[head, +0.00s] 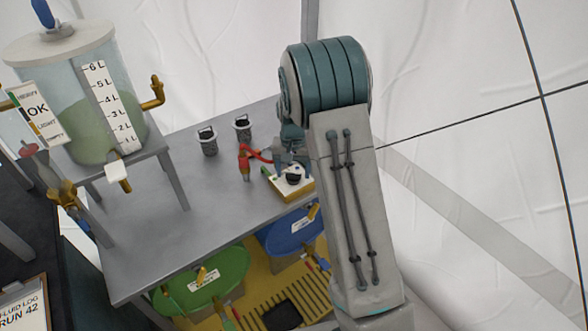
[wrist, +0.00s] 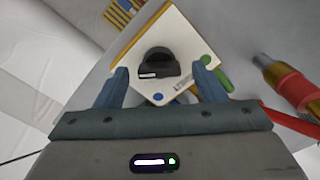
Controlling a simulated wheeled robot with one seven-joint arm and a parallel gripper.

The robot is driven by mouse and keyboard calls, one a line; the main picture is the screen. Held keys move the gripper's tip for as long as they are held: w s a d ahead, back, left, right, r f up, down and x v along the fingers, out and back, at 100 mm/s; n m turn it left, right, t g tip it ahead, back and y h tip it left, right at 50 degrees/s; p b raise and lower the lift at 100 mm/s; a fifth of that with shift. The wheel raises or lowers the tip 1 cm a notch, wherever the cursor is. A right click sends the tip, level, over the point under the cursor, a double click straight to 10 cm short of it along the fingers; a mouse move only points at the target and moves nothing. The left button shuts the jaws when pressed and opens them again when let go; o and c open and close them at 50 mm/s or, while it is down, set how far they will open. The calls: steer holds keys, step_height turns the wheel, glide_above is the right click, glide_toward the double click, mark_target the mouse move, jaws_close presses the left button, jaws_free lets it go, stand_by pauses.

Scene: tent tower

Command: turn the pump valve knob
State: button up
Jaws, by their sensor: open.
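The black knob (wrist: 160,64) sits on a white panel box (wrist: 176,34) with a yellow base. In the wrist view it lies between and a little beyond the two fingers of my gripper (wrist: 160,88). The fingers are open and apart from the knob on both sides. In the head view the knob (head: 294,177) and its box (head: 291,187) stand at the right part of the grey table, beside my arm. My gripper (head: 285,165) is partly hidden there behind my arm. The box carries a green dot and a blue dot.
A red hose with a brass fitting (wrist: 285,82) lies right of the box. Two small dark cups (head: 207,142) stand on the grey table (head: 150,235). A clear tank (head: 85,100) with green liquid is at the left. Green (head: 205,285) and blue (head: 292,232) lidded containers sit below.

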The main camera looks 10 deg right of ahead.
step_height(320, 180, up, 14)
stand_by(0.5)
steer(key=shift+f, duration=0.1)
